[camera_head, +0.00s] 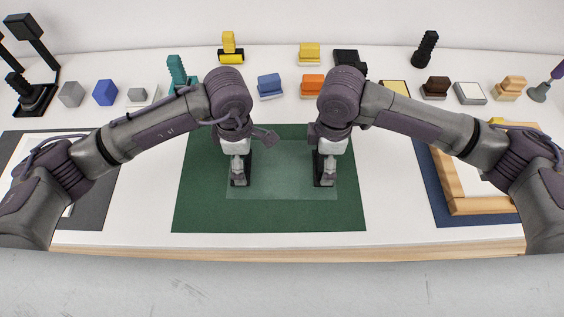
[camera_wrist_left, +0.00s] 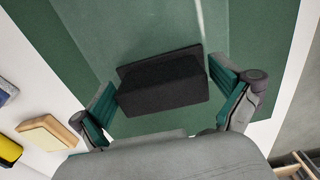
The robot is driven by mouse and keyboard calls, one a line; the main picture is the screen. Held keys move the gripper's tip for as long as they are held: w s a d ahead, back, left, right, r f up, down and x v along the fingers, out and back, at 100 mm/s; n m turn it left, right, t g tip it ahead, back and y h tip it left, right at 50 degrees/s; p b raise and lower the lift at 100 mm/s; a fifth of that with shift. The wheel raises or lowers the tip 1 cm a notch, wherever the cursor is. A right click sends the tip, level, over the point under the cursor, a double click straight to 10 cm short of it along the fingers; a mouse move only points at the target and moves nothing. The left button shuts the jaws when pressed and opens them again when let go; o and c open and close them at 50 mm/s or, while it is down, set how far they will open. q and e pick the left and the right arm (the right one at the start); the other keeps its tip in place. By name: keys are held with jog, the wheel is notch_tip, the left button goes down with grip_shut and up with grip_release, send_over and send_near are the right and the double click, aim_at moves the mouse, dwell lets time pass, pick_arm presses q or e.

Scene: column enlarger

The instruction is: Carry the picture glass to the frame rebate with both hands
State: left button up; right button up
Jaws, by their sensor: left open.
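The picture glass (camera_head: 282,172) is a clear pane lying flat on a dark green mat (camera_head: 200,205). A black block-shaped grip (camera_wrist_left: 165,84) stands on the glass at its left end. My left gripper (camera_head: 240,182) is low over that end, its open fingers on either side of the block with gaps. My right gripper (camera_head: 325,182) is low over the right end, beside a similar black block; its finger opening is too small to make out. The wooden frame (camera_head: 465,205) lies on a blue mat at the right, partly hidden by my right arm.
A row of small blocks and tools, including a blue block (camera_head: 269,87) and an orange block (camera_head: 312,86), stands along the back. A grey mat (camera_head: 95,205) lies at the left. White table shows between the green and blue mats.

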pick_arm(q)
jog(key=c, duration=1.5)
pick_arm(e)
jog(key=c, duration=1.5)
pick_arm(q)
jog(key=shift+c, duration=0.2)
pick_arm(e)
jog(key=shift+r, duration=0.1)
jog(key=shift+c, duration=0.2)
pick_arm(q)
jog(key=shift+r, duration=0.1)
